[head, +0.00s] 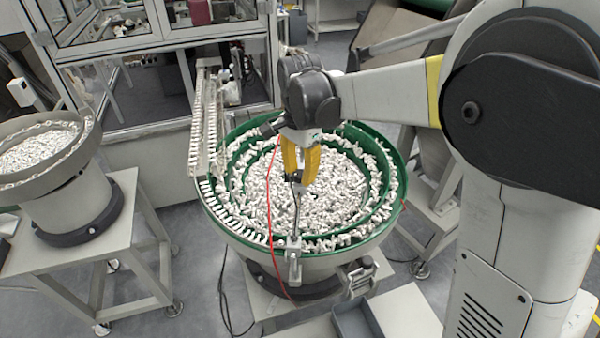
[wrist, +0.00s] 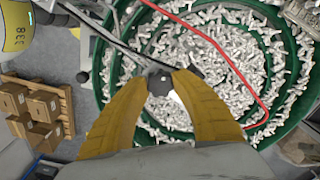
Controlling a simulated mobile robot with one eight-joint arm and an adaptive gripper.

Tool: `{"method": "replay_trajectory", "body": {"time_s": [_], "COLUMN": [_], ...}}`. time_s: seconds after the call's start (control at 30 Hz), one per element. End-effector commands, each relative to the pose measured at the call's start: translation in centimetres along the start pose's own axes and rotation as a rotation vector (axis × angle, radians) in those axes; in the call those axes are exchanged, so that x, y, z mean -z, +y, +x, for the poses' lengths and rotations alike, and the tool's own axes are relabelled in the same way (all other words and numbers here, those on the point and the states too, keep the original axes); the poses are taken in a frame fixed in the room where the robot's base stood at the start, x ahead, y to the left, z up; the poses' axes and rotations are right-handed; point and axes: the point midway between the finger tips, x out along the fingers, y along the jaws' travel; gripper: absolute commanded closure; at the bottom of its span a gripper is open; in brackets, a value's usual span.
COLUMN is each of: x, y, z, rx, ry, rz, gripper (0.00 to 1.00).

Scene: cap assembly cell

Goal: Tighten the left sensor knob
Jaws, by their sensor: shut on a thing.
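My gripper (head: 299,184) hangs over the green-rimmed feeder bowl (head: 393,218), its yellow fingers pointing down. In the wrist view the two yellow fingers of my gripper (wrist: 160,83) close from both sides on a small dark knob (wrist: 159,82). Only the knob's top and part of its side show between the tips. In the head view the fingers largely hide the knob. A thin metal rod and clamp bracket (head: 294,258) stand below the gripper at the bowl's front rim. The sensor itself is too small to make out.
A red cable (head: 267,205) runs beside the gripper down the bowl's front; it also crosses the wrist view (wrist: 215,42). White parts (head: 340,190) fill the bowl. A second feeder bowl (head: 78,155) stands left. A grey tray (head: 385,315) sits at the front right.

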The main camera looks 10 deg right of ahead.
Motion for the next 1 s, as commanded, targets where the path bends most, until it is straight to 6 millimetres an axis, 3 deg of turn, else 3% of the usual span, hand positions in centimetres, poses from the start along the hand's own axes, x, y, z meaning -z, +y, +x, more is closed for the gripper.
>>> {"method": "replay_trajectory", "body": {"time_s": [0.4,1.0], "x": [-0.05,-0.06], "y": [-0.01,-0.03], "z": [0.03,0.03], "rx": [-0.001,0.0], "ry": [-0.001,-0.001], "rz": [0.236,0.289], "gripper": [1.0,1.0]}}
